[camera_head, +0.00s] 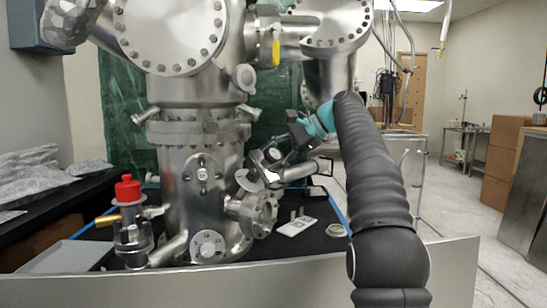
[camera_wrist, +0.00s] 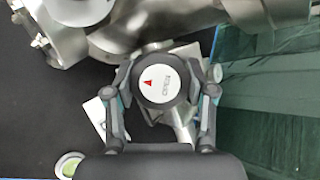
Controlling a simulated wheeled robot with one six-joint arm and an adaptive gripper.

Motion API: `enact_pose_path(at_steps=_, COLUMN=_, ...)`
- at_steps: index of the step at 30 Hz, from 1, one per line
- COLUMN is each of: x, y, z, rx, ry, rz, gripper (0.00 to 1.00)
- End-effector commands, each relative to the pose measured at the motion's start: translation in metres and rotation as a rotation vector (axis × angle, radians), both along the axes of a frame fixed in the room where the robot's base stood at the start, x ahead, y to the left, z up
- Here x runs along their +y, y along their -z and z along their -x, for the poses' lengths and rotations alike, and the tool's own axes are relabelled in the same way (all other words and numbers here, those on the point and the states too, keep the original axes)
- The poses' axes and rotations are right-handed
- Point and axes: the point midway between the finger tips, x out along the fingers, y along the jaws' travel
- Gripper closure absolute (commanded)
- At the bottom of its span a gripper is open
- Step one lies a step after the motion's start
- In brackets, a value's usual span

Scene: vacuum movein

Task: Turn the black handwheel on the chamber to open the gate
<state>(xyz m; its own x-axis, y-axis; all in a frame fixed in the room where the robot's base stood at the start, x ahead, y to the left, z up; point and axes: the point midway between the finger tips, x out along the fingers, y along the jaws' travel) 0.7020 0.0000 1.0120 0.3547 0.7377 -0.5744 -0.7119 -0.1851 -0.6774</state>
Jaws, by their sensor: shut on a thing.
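The black handwheel (camera_wrist: 160,84) is in the middle of the wrist view. Its round white cap carries a red arrow and small dark print. My gripper (camera_wrist: 160,78) is shut on the wheel, with one finger on its left side and one on its right. In the head view my gripper (camera_head: 270,167) is at the right side of the steel chamber (camera_head: 200,130), beside its lower ports. The gate itself cannot be made out.
A red-capped fitting (camera_head: 128,188) stands at the chamber's left. A white plate with small posts (camera_head: 297,226) and a round green-and-white piece (camera_head: 335,230) lie on the black bench top. A pale panel (camera_head: 250,275) runs along the front. Cardboard boxes (camera_head: 502,160) stand far right.

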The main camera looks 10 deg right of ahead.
Motion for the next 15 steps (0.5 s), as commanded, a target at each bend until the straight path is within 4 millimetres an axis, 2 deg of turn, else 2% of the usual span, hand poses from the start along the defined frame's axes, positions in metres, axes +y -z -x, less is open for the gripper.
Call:
enact_pose_path(at_steps=11, x=-0.0001, y=0.0012, z=-0.0002, rx=0.002, ry=-0.001, rz=0.002, gripper=0.80)
enact_pose_path(at_steps=12, x=-0.0001, y=0.0012, z=-0.0002, rx=0.002, ry=-0.001, rz=0.002, gripper=0.36)
enact_pose_path(at_steps=14, x=-0.0001, y=0.0012, z=-0.0003, rx=0.002, ry=-0.001, rz=0.002, gripper=0.21)
enact_pose_path(at_steps=15, x=0.0000, y=0.0011, z=-0.0002, rx=0.002, ry=-0.001, rz=0.002, gripper=0.20)
